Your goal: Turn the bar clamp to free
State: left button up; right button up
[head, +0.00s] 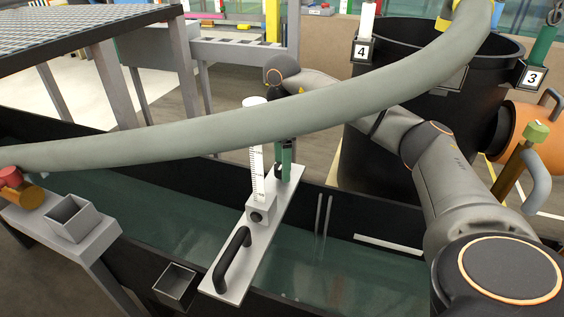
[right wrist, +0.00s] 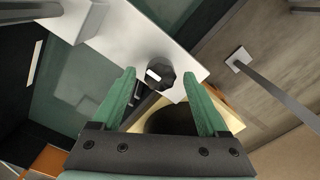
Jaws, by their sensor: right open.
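A white bar (head: 225,282) lies across the dark-framed flume, with a black handle (head: 232,258) at its near end. A block (head: 262,205) on it carries a white graduated staff (head: 256,165) and a dark side knob. In the right wrist view, a black lobed knob (right wrist: 161,72) with a white mark, apparently the bar clamp, sits near the end of the white plate (right wrist: 122,38). My right gripper (head: 285,168) is over the bar's far end. Its green fingers (right wrist: 159,76) are open, the knob appearing between their tips; contact is unclear. In the head view the knob is hidden. My left gripper is out of view.
A thick grey hose (head: 240,126) arches across the head view, in front of my right arm. A black tank (head: 395,70) stands behind. Small square holders (head: 72,218) are at the near left. The flume interior (head: 165,215) is clear left of the bar.

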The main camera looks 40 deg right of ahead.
jog(key=shift+c, duration=0.3)
grip_shut()
dwell(0.3)
